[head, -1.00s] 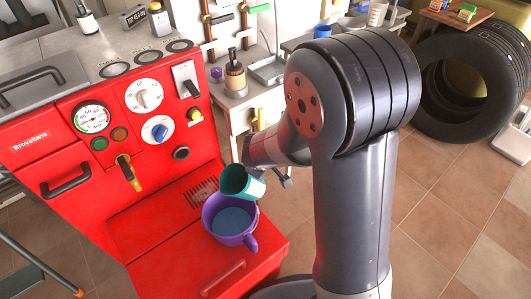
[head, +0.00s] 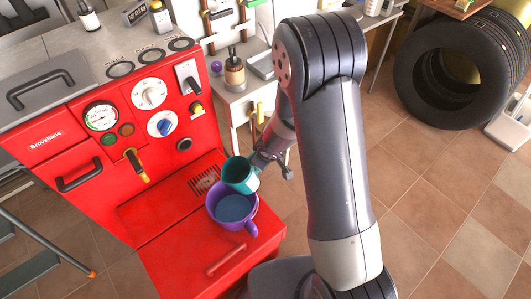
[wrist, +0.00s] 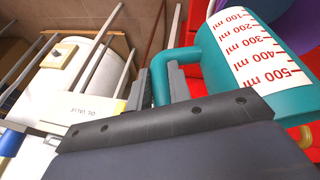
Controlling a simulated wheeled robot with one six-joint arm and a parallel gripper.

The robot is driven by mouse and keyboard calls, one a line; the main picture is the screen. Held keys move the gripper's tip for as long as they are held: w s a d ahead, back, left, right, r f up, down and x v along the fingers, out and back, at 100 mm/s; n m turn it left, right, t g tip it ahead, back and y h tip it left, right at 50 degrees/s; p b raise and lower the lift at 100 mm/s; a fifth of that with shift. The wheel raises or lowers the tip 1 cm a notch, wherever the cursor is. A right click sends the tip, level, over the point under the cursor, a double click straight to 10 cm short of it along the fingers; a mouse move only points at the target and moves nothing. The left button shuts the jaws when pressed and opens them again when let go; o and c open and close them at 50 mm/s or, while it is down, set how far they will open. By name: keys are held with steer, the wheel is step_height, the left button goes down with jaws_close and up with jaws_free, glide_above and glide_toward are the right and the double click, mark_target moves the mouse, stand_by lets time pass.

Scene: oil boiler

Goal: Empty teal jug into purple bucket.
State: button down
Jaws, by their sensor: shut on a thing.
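The teal jug (head: 240,174) is held tilted over the back rim of the purple bucket (head: 211,208). I cannot tell whether any liquid is left in the jug, and no stream shows. The bucket stands on the low red ledge, its handle toward the front right, with grey-blue liquid (head: 234,208) inside. My gripper (head: 259,163) is behind and right of the jug. In the wrist view its fingers (wrist: 161,84) are shut on the teal handle (wrist: 178,60). The jug's wall (wrist: 215,62) carries a red scale, and part of the bucket (wrist: 298,28) shows at top right.
The red boiler (head: 80,170) with gauge and knobs rises left of the bucket. A vent grille (head: 204,180) lies behind the bucket on the ledge (head: 165,235). A small workbench (head: 236,98) stands behind my arm. Tyres (head: 455,70) are at right, with open tiled floor before them.

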steer(key=shift+r+p, duration=0.15)
steer(key=shift+p, duration=0.35)
steer(key=p, duration=0.3)
steer(key=f+g+y+p, duration=0.1)
steer(key=p, duration=0.3)
steer(key=shift+a+f, duration=0.2)
steer(key=shift+f, duration=0.05)
steer(key=shift+s+f+m+y+p, duration=0.15)
steer(key=shift+f+m+y+p, duration=0.25)
steer(key=shift+p, duration=0.5)
steer(key=p, duration=0.4)
steer(key=shift+a+f+g, duration=0.15)
steer(key=shift+f+g, duration=0.1)
steer(key=shift+g, duration=0.05)
steer(key=shift+s+f+y+p, duration=0.15)
steer(key=shift+f+y+p, duration=0.3)
steer(key=shift+p, duration=0.75)
steer(key=shift+a+f, duration=0.1)
